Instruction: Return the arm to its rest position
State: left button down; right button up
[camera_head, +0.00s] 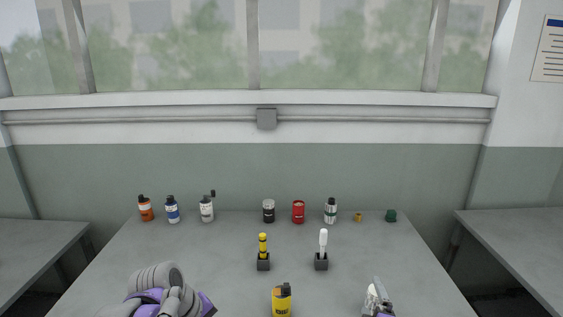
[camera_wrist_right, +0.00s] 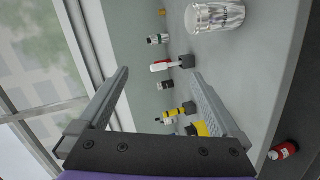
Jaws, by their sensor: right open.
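My right gripper (camera_head: 380,295) is at the bottom right of the head view, over the near part of the table. In the right wrist view its two grey fingers (camera_wrist_right: 160,80) stand wide apart with nothing held between them. My left arm (camera_head: 160,285) is folded at the bottom left of the head view. Its fingers cannot be made out there. A pale labelled can (camera_wrist_right: 215,16) is close to the right gripper in the wrist view, outside the fingers.
A yellow bottle (camera_head: 282,300) stands at the table's near middle. Behind it, a yellow-handled tool (camera_head: 263,245) and a white-handled tool (camera_head: 323,240) stand in dark holders. Several bottles and cans, including a red can (camera_head: 298,212), line the back. The table (camera_head: 215,270) has clear room between.

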pick_arm(q)
jog(key=s+a+f+m+t+y, duration=0.1)
jog(key=s+f+m, duration=0.3)
jog(key=s, duration=0.4)
jog(key=s+a+f+m+t+y, duration=0.1)
jog(key=s+a+f+m+y, duration=0.1)
jog(key=s+f+m, duration=0.2)
jog(key=s+f, duration=0.2)
jog(key=s, duration=0.2)
jog(key=shift+s+a+t, duration=0.2)
jog(key=shift+a+t, duration=0.05)
jog(key=shift+t, duration=0.05)
pick_arm(e)
jog(key=s+a+f+m+g, duration=0.1)
jog(key=s+f+m+g, duration=0.2)
jog(key=s, duration=0.5)
jog(key=s+a+f+m+g+y, duration=0.1)
jog(key=s+a+f+m+g, duration=0.1)
jog(key=s+m, duration=0.4)
jog(key=s+a+f+m+g+y, duration=0.1)
jog(key=s+f+m+g, duration=0.3)
jog(key=s, duration=0.7)
jog(key=shift+a+f+m, duration=0.2)
jog(key=shift+f+m, duration=0.3)
jog(key=shift+f, duration=0.05)
